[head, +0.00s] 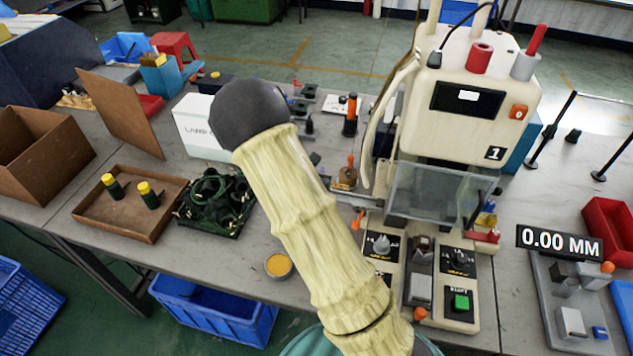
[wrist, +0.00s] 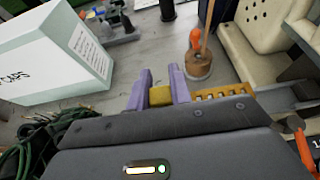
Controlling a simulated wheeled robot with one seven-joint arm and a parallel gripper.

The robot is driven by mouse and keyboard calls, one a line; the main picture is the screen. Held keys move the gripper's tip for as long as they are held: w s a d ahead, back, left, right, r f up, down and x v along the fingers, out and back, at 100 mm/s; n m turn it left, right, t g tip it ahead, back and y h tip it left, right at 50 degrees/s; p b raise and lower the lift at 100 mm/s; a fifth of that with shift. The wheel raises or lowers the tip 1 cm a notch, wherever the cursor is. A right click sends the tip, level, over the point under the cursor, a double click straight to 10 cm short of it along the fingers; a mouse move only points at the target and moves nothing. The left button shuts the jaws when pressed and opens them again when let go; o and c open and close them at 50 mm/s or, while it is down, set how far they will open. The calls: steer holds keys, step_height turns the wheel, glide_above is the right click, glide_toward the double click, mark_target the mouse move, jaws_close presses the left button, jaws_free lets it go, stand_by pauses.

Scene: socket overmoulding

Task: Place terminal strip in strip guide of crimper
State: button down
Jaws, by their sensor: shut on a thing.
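The terminal strip is a brass-yellow slotted band (wrist: 226,91) in the wrist view. My gripper (wrist: 162,92) has two purple fingers shut on its left part, and the slotted part sticks out to the right. The strip's right end is close to a grey metal guide (wrist: 285,97) at the side of the cream crimper (wrist: 265,30); I cannot tell whether it is inside. In the head view the crimper (head: 468,75), marked 1, stands right of my arm. My arm hides the gripper and most of the strip there.
A wooden-handled tool with an orange top (wrist: 197,58) stands just behind the strip. A white box (head: 202,127), a green wire bundle (head: 215,203) and a wooden tray (head: 130,228) are on the left. An orange-tipped lever (wrist: 302,142) is near the guide.

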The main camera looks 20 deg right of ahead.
step_height(320, 180, down, 4)
steer(key=shift+r, duration=0.25)
steer(key=shift+s+d+f+p, duration=0.1)
steer(key=shift+d+f+p, duration=0.1)
steer(key=shift+p, duration=0.1)
steer(key=shift+f, duration=0.1)
steer(key=shift+f, duration=0.15)
steer(key=c, duration=1.3)
jaws_free()
